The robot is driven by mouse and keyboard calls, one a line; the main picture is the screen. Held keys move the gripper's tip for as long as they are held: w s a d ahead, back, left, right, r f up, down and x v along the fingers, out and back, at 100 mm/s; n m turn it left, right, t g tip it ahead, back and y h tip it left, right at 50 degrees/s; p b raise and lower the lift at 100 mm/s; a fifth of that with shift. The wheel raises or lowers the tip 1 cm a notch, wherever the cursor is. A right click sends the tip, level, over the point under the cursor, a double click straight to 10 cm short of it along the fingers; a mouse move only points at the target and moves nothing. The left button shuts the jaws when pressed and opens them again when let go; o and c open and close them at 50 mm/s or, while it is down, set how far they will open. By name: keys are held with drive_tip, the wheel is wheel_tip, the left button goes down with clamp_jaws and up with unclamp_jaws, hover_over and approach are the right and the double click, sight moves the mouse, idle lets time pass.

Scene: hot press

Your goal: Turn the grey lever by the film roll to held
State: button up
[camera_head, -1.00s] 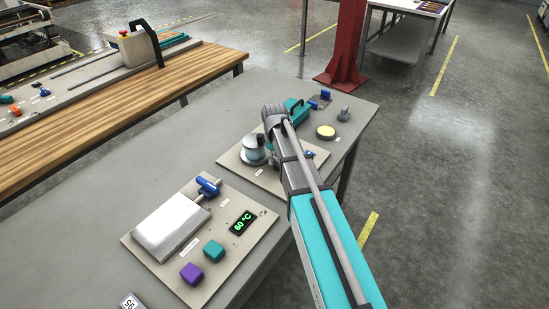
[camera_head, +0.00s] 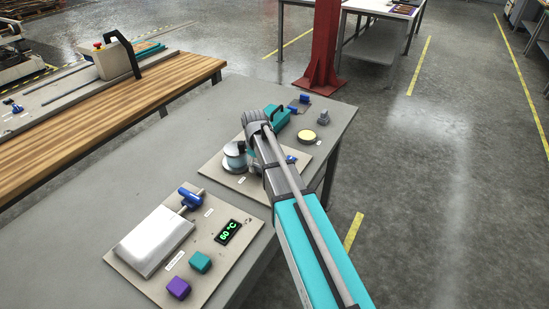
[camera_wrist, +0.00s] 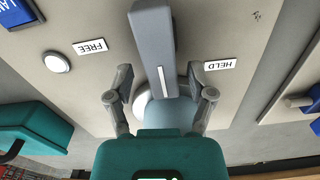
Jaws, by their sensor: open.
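The grey lever (camera_wrist: 152,40) with a white mark shows at the upper middle of the wrist view. It lies between the FREE label (camera_wrist: 90,47) on the left and the HELD label (camera_wrist: 220,65) on the right. A pale blue round body (camera_wrist: 170,115) shows beyond its lower end. My gripper (camera_wrist: 164,95) is open, with one finger on each side of the lever's lower end; I cannot tell whether they touch it.
The front panel holds a white plate (camera_head: 152,240), a blue-handled lever (camera_head: 189,198) and a 60 °C display (camera_head: 228,231). The grey table's left part is clear.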

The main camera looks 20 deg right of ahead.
drive_tip(key=m, duration=0.4)
drive_tip(key=shift+w+d, duration=0.2)
drive_tip(key=shift+d, duration=0.1)
drive_tip(key=m, duration=0.4)
drive_tip(key=shift+d+m, duration=0.3)
drive_tip(key=shift+d, duration=0.1)
drive_tip(key=m, duration=0.3)
drive_tip(key=shift+s+d+m, duration=0.1)
drive_tip(key=shift+d+m, duration=0.25)
drive_tip(key=shift+m, duration=0.05)
drive_tip(key=m, duration=0.4)
drive_tip(key=shift+s+d, duration=0.2)
drive_tip(key=shift+d, duration=0.05)
drive_tip(key=shift+r+p, duration=0.35)
wheel_tip(320, 180, up, 13)
drive_tip(key=p, duration=1.4)
drive_tip(key=s+r+n+p, duration=0.2)
drive_tip(key=s+r+n, duration=0.1)
drive_tip(key=s, duration=0.7)
drive_tip(key=s+a+r+n+p, duration=0.1)
drive_tip(key=s+r+n+p, duration=0.2)
drive_tip(key=s+n, duration=0.3)
drive_tip(key=s, duration=0.3)
drive_tip(key=shift+s+a+r, duration=0.15)
drive_tip(key=shift+s+a, duration=0.05)
drive_tip(key=shift+s, duration=0.2)
